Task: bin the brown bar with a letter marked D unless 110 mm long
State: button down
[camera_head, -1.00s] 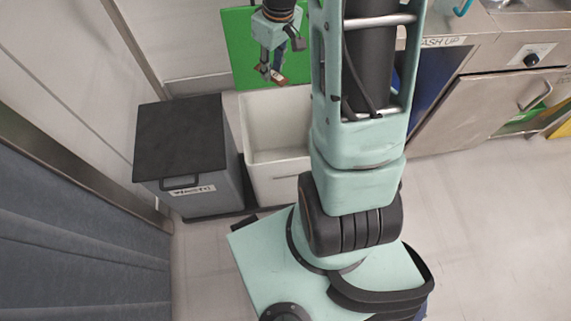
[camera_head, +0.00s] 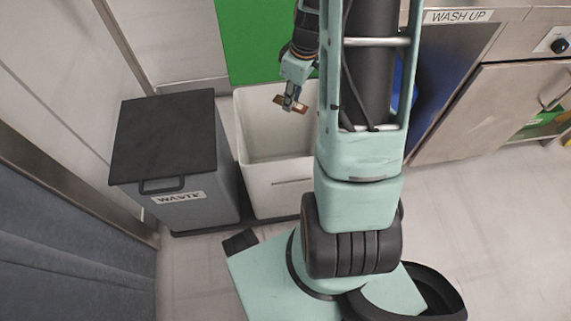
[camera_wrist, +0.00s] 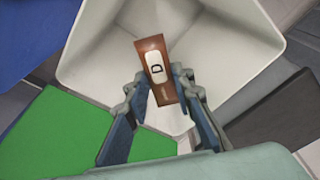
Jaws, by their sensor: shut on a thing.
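The brown bar (camera_wrist: 151,57) has a white label with the letter D and shows in the wrist view between my fingertips. My gripper (camera_wrist: 161,85) is shut on it. In the head view the bar (camera_head: 291,104) is small and its letter cannot be read there. My gripper (camera_head: 289,100) holds it above the open white bin (camera_head: 277,187), over the bin's back part. The white bin (camera_wrist: 90,85) also surrounds the bar in the wrist view, with its inside looking empty where visible. The bar's length cannot be read.
A grey bin marked WASTE (camera_head: 178,197) with a closed black lid stands left of the white bin. A green panel (camera_head: 262,45) is behind. A steel counter marked WASH UP (camera_head: 458,17) is at the right. The floor at the lower right is clear.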

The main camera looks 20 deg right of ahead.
notch_tip(320, 180, down, 4)
jog(key=shift+f+b, duration=0.25)
jog(key=shift+b, duration=0.9)
jog(key=c, duration=1.6)
grip_release()
jog(key=r, duration=0.4)
jog(key=s+r, duration=0.1)
jog(key=r, duration=0.3)
jog(key=d+r, duration=0.1)
jog(key=r, duration=0.3)
jog(key=shift+s, duration=0.25)
